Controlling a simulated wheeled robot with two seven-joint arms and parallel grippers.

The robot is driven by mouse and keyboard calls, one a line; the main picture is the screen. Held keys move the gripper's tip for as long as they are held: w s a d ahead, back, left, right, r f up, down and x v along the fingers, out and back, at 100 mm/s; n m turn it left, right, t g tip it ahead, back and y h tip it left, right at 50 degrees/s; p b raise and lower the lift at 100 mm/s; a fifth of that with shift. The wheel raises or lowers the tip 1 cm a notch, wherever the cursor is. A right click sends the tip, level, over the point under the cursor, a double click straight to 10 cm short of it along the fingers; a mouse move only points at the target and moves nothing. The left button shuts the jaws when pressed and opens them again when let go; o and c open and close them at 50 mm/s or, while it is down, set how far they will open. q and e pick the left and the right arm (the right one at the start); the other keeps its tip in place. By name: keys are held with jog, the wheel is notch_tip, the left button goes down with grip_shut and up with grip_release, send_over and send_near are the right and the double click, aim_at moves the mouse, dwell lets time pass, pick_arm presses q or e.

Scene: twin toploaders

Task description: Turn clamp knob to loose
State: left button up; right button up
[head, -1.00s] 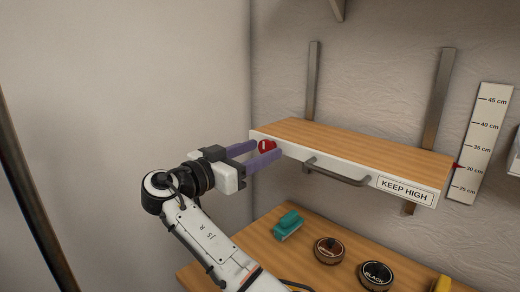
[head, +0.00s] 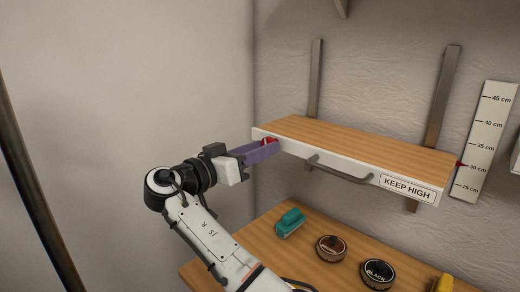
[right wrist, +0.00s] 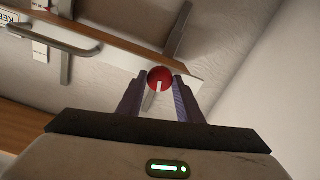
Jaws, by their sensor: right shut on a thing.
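The red clamp knob (head: 270,142) sits on the white front edge of the wooden shelf (head: 350,147), near its left end. In the right wrist view the round red knob (right wrist: 160,79) shows a white bar across its face, between the fingertips. My right gripper (head: 268,150) has its purple fingers at the knob and is shut on it; the near finger hides part of the knob in the head view. In the right wrist view my right gripper (right wrist: 160,88) has one finger on each side of the knob. My left gripper is not in view.
A grey handle (head: 340,170) and a KEEP HIGH label (head: 406,188) are on the shelf front. Below, a wooden bench (head: 262,225) holds a teal block-like object (head: 290,223), two round tins (head: 378,272) and a yellow thing. A height scale (head: 485,140) is on the wall.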

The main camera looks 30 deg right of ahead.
jog(key=n+p, duration=0.1)
jog(key=n, duration=2.7)
jog(key=shift+r, duration=0.15)
jog(key=shift+n, duration=0.3)
jog(key=o, duration=1)
jog(key=shift+o, duration=0.2)
